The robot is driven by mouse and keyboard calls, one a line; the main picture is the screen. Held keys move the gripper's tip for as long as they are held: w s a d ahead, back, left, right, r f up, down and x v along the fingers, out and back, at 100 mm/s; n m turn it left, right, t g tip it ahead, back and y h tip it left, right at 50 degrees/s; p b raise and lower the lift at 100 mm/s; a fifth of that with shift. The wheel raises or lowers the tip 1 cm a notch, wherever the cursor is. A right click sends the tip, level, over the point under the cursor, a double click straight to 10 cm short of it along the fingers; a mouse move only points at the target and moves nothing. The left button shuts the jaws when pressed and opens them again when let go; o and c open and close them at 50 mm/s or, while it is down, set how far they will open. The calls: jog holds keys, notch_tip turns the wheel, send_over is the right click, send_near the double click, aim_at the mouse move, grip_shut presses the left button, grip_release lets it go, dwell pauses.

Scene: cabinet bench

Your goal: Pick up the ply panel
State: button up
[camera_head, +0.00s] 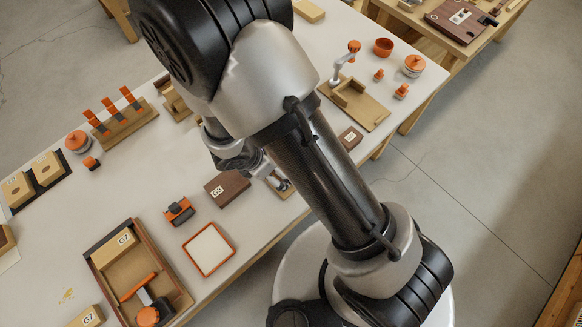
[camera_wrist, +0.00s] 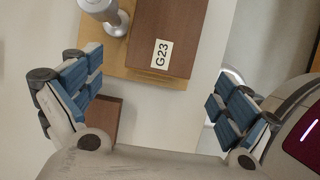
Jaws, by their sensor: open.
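My gripper (camera_wrist: 155,88) is open in the wrist view, its blue-padded fingers spread wide with nothing held between them. Beyond the fingers, a tan board (camera_wrist: 177,83) carries a dark brown block labelled G23 (camera_wrist: 180,35) and a silver post (camera_wrist: 112,14). I cannot tell for certain which piece is the ply panel; the tan board looks like plywood. In the head view my gripper (camera_head: 266,172) is low over the bench near its front edge, partly hidden by my arm. A tan piece (camera_head: 284,190) shows beside it.
A brown labelled block (camera_head: 227,188) lies left of my gripper. An orange-rimmed tray (camera_head: 210,249) and a wooden tray (camera_head: 171,262) are at lower left. A fixture board (camera_head: 371,117) with a clamp stands to the right. The white bench (camera_head: 110,195) has bare patches on the left.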

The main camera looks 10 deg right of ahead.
jog(key=b+x, duration=0.3)
jog(key=x, duration=0.4)
jog(key=shift+w+d+f, duration=0.15)
jog(key=shift+w+d, duration=0.1)
jog(key=shift+d, duration=0.05)
jog(key=c, duration=1.2)
jog(key=shift+c, duration=0.3)
